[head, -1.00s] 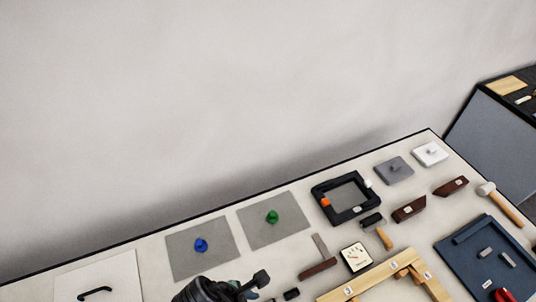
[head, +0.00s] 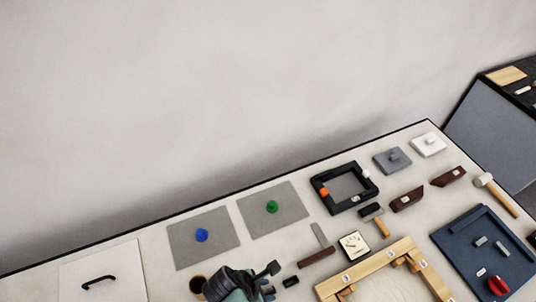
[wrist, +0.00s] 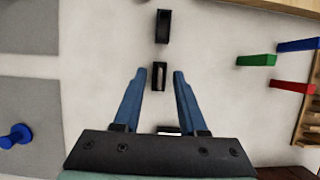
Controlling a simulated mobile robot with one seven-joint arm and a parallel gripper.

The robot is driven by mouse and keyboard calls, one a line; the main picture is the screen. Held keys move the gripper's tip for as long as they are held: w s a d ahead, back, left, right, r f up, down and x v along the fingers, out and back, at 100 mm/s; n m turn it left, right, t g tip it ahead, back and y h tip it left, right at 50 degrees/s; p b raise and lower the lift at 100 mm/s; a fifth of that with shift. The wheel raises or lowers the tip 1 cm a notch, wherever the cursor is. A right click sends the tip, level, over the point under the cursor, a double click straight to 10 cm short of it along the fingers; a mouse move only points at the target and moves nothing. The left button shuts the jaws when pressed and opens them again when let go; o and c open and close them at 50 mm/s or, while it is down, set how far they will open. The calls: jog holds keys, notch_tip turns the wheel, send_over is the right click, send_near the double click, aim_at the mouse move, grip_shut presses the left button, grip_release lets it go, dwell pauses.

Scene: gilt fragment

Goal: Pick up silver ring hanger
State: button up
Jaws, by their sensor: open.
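My gripper (wrist: 159,72) is open in the wrist view, its two blue fingers apart. A small black piece with a pale slot (wrist: 159,77) shows between the fingertips, and nothing is seen held. A second black piece (wrist: 162,25) lies beyond it. A partly hidden pale piece (wrist: 168,130) shows near the gripper's base. I cannot tell which of these, if any, is the silver ring hanger. In the head view my gripper is at the bottom centre, beside a small black block (head: 291,281).
A blue knob (head: 201,235) and a green knob (head: 271,207) stand on grey plates. A wooden frame (head: 367,264) and a dial card (head: 354,245) lie to the right. Green (wrist: 256,60) and red (wrist: 292,87) bars show in the wrist view.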

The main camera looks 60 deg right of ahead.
grip_shut()
jog(key=shift+r, duration=0.1)
dwell(0.4)
